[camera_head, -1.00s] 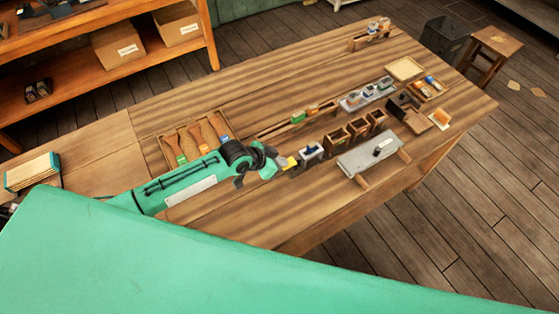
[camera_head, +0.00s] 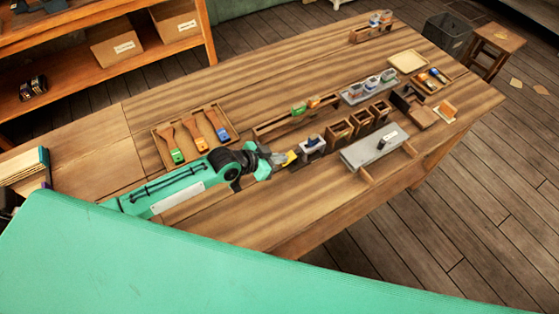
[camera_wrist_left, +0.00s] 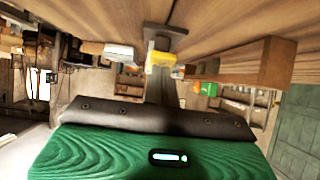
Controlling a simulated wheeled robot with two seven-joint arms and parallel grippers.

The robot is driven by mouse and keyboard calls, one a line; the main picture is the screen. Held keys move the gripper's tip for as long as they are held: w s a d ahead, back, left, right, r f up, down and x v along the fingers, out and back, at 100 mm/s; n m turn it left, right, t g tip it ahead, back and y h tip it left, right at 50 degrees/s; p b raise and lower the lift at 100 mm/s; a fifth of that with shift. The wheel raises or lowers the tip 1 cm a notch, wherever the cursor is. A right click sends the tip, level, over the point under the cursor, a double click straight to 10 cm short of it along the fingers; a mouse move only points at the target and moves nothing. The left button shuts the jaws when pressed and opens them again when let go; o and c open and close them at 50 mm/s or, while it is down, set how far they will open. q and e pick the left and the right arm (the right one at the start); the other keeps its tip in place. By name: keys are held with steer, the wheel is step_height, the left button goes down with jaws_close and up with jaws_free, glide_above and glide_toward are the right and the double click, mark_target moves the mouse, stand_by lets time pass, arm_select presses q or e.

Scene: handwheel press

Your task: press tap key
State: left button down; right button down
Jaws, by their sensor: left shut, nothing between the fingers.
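A small yellow-topped piece (camera_head: 290,157), which looks like the tap key, stands on a dark grey base on the workbench. It also shows in the left wrist view (camera_wrist_left: 160,59), where the bench appears upside down and the grey base plate (camera_wrist_left: 166,34) lies against it. My left gripper (camera_head: 277,158) is shut and empty, with its tip close to the yellow piece from the left. Whether the tip touches it I cannot tell. My right gripper is not in view.
A grey box with a blue part (camera_head: 313,144) stands just beyond the yellow piece. A wooden rail (camera_head: 270,128), a tray of brushes (camera_head: 157,142) and a grey slab (camera_head: 360,153) are close by. The front of the bench (camera_head: 250,215) is clear.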

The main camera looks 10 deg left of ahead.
arm_select(q)
steer(key=shift+s+a+f, duration=0.1)
steer(key=shift+s+f, duration=0.3)
steer(key=shift+f, duration=0.4)
steer(key=shift+s+f, duration=0.1)
steer(key=shift+f, duration=0.05)
step_height(320, 180, up, 22)
steer(key=b, duration=0.4)
steer(key=shift+w, duration=0.45)
